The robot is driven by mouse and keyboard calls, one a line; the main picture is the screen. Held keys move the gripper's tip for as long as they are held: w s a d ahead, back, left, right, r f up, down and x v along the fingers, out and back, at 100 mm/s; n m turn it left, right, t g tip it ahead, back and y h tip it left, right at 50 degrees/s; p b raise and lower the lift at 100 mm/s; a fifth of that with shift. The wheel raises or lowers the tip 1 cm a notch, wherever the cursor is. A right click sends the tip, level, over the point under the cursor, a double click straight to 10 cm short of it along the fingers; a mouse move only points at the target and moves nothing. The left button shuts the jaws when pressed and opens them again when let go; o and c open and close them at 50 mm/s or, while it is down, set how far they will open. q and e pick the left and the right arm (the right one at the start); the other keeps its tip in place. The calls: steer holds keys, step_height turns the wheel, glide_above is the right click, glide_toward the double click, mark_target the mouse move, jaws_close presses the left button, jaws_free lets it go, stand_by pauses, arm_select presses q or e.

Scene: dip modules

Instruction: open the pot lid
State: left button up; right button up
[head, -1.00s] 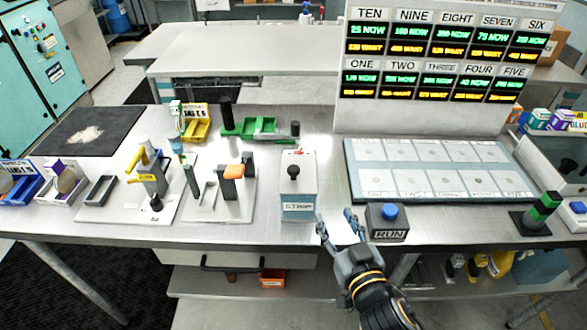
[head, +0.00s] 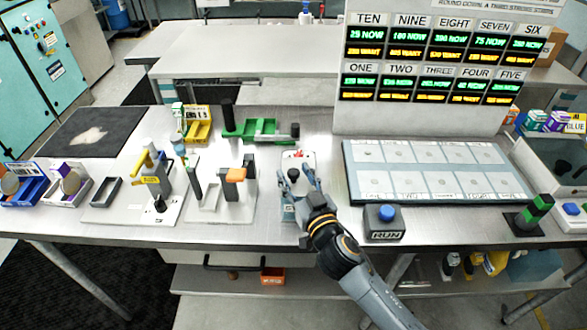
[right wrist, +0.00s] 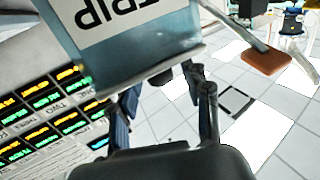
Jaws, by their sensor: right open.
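The pot is a box labelled STRIP with a pale lid (head: 298,156) and a blue-grey body (head: 288,214), standing upright on the bench. Its label and body fill the upper part of the right wrist view (right wrist: 150,55), seen upside down. My right gripper (head: 294,174) is at the pot's top, its two fingers apart around the area of the dark lid knob. The fingers and wrist cover much of the pot, and I cannot tell whether they touch it. In the right wrist view the fingers (right wrist: 163,88) are apart below the pot's edge. My left gripper is not in view.
The RUN button box (head: 385,222) stands just right of my right arm. A panel of pale squares (head: 430,165) lies to the right.

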steer(key=shift+x, duration=0.75)
steer(key=shift+c, duration=0.4)
jaws_close()
